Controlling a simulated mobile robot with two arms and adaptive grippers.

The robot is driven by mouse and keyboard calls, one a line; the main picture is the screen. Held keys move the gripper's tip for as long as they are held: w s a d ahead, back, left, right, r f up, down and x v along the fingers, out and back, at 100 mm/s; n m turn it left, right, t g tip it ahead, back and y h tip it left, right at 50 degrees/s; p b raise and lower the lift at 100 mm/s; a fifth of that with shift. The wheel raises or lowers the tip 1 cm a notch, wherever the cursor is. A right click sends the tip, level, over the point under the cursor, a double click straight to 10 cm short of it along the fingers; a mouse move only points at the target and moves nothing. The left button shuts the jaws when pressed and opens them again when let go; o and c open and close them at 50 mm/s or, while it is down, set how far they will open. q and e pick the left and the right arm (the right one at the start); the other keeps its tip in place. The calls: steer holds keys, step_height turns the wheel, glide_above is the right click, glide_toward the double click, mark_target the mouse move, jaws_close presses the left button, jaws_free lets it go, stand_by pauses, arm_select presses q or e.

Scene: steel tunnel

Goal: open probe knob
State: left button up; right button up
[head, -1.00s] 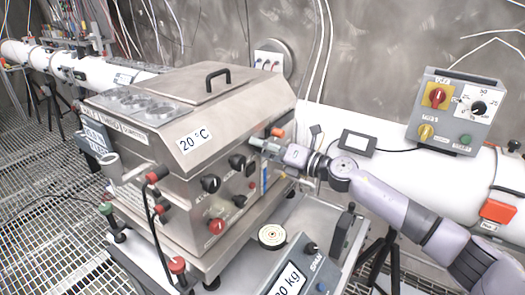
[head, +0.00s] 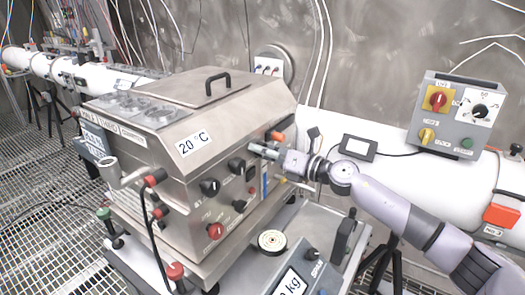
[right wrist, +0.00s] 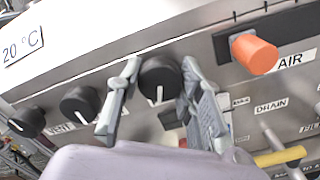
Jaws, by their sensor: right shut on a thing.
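My right gripper (right wrist: 162,100) has one finger on each side of a round black knob (right wrist: 160,76) on the steel machine's front panel. The gripper is shut on this knob, and a white pointer mark on the knob faces downward in the right wrist view. The knob's own label cannot be read, so I cannot tell from it whether this is the probe knob. In the head view my right gripper (head: 262,151) reaches in from the right to the upper part of the panel and hides the held knob. My left gripper is not in view.
Other black knobs (right wrist: 80,104) sit to the left on the panel. An orange knob (right wrist: 254,54) by the AIR label and a yellow drain handle (right wrist: 280,156) are close on the right. A red knob (head: 216,231) is lower. A scale (head: 296,280) stands in front.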

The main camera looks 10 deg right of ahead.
steer(key=o, duration=1.2)
steer(key=shift+c, duration=0.2)
steer(key=v, duration=1.2)
